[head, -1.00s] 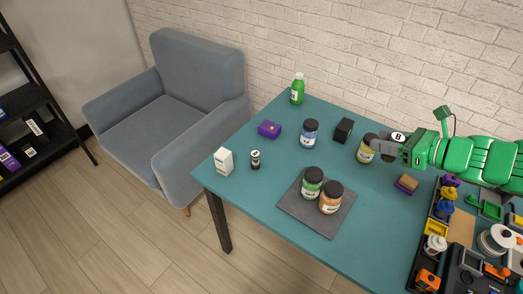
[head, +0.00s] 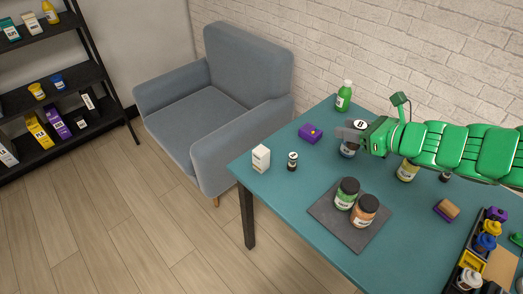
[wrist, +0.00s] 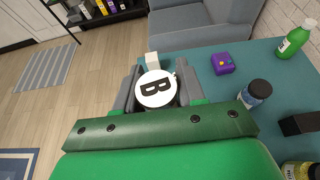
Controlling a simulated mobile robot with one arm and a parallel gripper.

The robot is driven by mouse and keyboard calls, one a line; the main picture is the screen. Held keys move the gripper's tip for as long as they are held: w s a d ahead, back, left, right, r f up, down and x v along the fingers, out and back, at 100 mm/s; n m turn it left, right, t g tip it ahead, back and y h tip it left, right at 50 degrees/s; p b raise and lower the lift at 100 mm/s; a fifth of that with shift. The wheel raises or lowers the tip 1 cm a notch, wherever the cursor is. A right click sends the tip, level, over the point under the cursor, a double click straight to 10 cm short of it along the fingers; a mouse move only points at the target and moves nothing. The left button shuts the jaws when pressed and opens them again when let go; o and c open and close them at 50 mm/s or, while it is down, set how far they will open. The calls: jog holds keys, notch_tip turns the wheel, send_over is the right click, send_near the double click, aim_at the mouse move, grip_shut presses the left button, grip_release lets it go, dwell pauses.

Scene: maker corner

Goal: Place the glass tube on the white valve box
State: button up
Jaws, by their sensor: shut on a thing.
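My gripper (head: 355,131) is shut on an upright piece with a round white top and a black mark, which I take to be the glass tube (wrist: 156,89). Its body is mostly hidden by the fingers and its own top. The white valve box (head: 261,158) stands upright at the table's left corner, apart from my gripper. It also shows in the wrist view (wrist: 152,58), just beyond the held piece and partly hidden.
A small dark-capped vial (head: 292,161) stands right of the white box. A purple box (head: 310,133), a blue-labelled jar (head: 348,149) and a green bottle (head: 344,96) stand behind. Two jars stand on a grey mat (head: 345,235). A grey armchair (head: 215,105) borders the table.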

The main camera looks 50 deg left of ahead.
jog(key=s+a+n+g, duration=0.2)
jog(key=s+a, duration=1.1)
jog(key=a, duration=0.3)
send_over(257, 148)
jog(key=d, duration=0.1)
jog(key=f, duration=0.9)
jog(key=s+f, duration=0.1)
jog(key=f, duration=0.4)
jog(key=shift+d, duration=0.15)
jog(key=shift+w+a+f, duration=0.25)
jog(key=shift+a+f, duration=0.1)
jog(key=shift+f, duration=0.15)
jog(key=shift+w+a+f, duration=0.2)
jog(key=shift+a+f, duration=0.15)
jog(key=shift+f, duration=1.6)
jog(key=shift+f, duration=0.15)
